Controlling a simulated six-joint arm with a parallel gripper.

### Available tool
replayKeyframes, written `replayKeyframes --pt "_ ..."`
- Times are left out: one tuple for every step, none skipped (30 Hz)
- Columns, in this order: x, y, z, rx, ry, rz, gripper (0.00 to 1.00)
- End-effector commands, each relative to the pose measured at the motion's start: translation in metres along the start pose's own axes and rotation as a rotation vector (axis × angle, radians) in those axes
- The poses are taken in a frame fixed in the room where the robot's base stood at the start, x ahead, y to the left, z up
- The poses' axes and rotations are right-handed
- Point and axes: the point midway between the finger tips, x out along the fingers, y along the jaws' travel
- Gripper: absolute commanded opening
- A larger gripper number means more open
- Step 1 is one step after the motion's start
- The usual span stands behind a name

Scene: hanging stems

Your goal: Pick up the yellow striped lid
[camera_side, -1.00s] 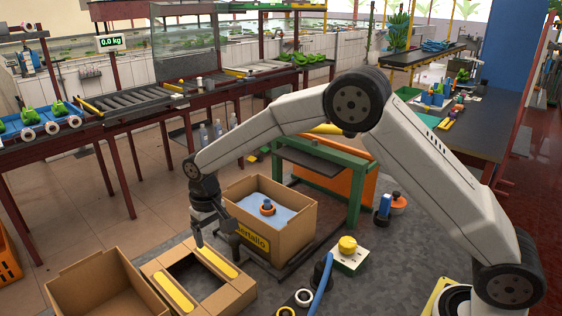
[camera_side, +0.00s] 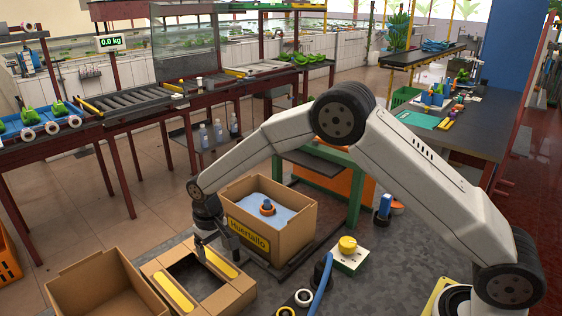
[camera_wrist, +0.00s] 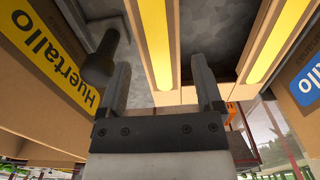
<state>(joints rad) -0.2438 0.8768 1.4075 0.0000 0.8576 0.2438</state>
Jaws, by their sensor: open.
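The yellow striped lid (camera_side: 226,297) is a cardboard frame with a yellow stripe along each of two sides and a large opening in its middle. It lies at the lower left of the side view. My gripper (camera_side: 219,252) is open over its far right side, fingers pointing down. In the wrist view the lid's near striped side (camera_wrist: 152,45) runs between the two open fingers of my gripper (camera_wrist: 160,68). The other striped side (camera_wrist: 262,45) lies to the right. I cannot tell whether the fingers touch the lid.
A Huertallo box (camera_side: 290,240) with a blue liner stands just right of my gripper. An open empty carton (camera_side: 105,292) is left of the lid. A white-and-green block with a yellow knob (camera_side: 348,250) and a blue hose (camera_side: 321,285) are to the right.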

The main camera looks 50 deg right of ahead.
Motion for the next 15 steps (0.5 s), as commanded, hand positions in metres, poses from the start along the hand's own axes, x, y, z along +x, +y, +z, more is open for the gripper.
replayKeyframes --pt "0.004 0.000 0.000 0.000 -0.002 0.000 0.85" --pt "0.007 0.000 0.000 0.000 -0.001 0.000 0.85" --pt "0.011 0.001 0.000 0.000 -0.001 0.000 0.85" --pt "0.014 0.001 0.000 0.000 -0.001 0.000 0.85" --pt "0.018 0.001 0.000 0.000 -0.002 0.001 0.85" --pt "0.023 0.001 0.000 0.000 -0.003 0.001 0.85" --pt "0.026 0.001 -0.001 0.000 -0.002 0.000 0.85" --pt "0.030 0.001 -0.001 0.000 -0.001 0.000 0.85" --pt "0.034 0.001 -0.001 0.000 -0.001 0.000 0.85" --pt "0.037 0.001 -0.001 0.000 -0.001 0.000 0.85" --pt "0.040 0.001 -0.001 0.000 0.000 0.000 0.85" --pt "0.043 0.001 -0.001 0.000 0.001 0.000 0.85" --pt "0.045 0.001 -0.001 0.000 0.002 0.000 0.85" --pt "0.046 0.001 -0.001 0.000 0.002 0.000 0.85" --pt "0.048 0.001 -0.001 0.000 0.003 -0.001 0.85"
